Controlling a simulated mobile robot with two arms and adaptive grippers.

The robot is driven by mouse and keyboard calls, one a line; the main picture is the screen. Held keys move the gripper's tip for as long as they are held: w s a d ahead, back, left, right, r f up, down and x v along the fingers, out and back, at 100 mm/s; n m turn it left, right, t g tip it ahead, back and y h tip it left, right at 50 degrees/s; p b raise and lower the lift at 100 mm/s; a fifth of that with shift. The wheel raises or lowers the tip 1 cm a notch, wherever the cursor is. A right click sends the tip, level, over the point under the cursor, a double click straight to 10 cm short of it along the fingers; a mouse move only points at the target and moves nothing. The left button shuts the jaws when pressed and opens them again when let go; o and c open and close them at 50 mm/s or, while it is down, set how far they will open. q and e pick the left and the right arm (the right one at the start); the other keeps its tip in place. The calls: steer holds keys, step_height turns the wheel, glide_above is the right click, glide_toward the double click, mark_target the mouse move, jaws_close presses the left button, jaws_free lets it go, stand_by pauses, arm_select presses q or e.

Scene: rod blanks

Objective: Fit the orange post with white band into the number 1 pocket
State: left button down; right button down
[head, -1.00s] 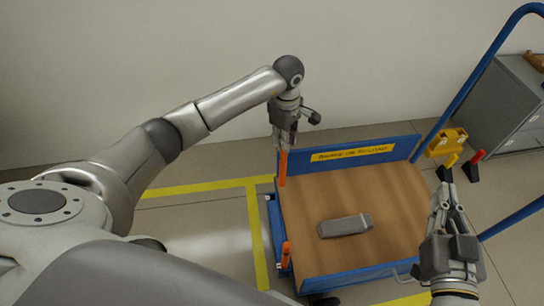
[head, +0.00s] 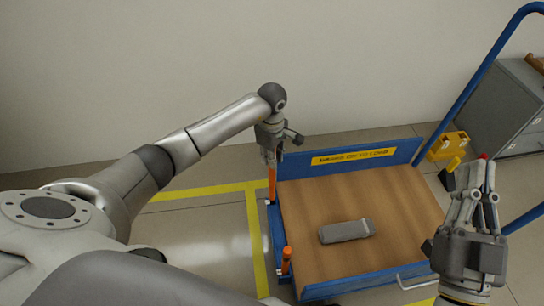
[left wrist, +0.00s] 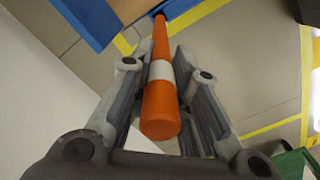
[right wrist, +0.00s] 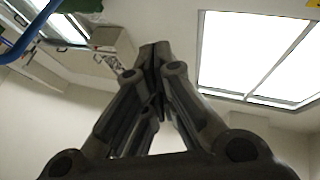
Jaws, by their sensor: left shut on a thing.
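My left gripper (head: 271,155) is shut on the orange post with white band (left wrist: 158,103), with the white band between the fingers in the left wrist view. In the head view the post (head: 272,186) hangs upright at the cart's back left corner. Its lower end is by a small corner bracket (head: 267,201); I cannot tell whether it is in a pocket. No pocket number is readable. A second orange post (head: 286,261) stands at the cart's front left corner. My right gripper (head: 483,163) is shut and empty, raised at the right.
The blue cart has a wooden deck (head: 375,200) carrying a grey block (head: 347,231). A raised blue board (head: 400,152) with a yellow label closes its back. A blue handle (head: 470,85), a yellow box (head: 448,145) and a grey cabinet (head: 510,105) are at the right.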

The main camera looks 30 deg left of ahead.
steer(key=shift+s+r, duration=0.1)
steer(key=shift+r, duration=0.05)
arm_select(q)
steer(key=shift+f+b, duration=0.45)
steer(key=shift+f, duration=0.1)
steer(key=c, duration=1.4)
jaws_free()
steer(key=shift+o, duration=0.2)
arm_select(e)
steer(key=s+r+t, duration=0.1)
steer(key=s+r+t+y, duration=0.1)
steer(key=r, duration=0.1)
steer(key=shift+f, duration=0.1)
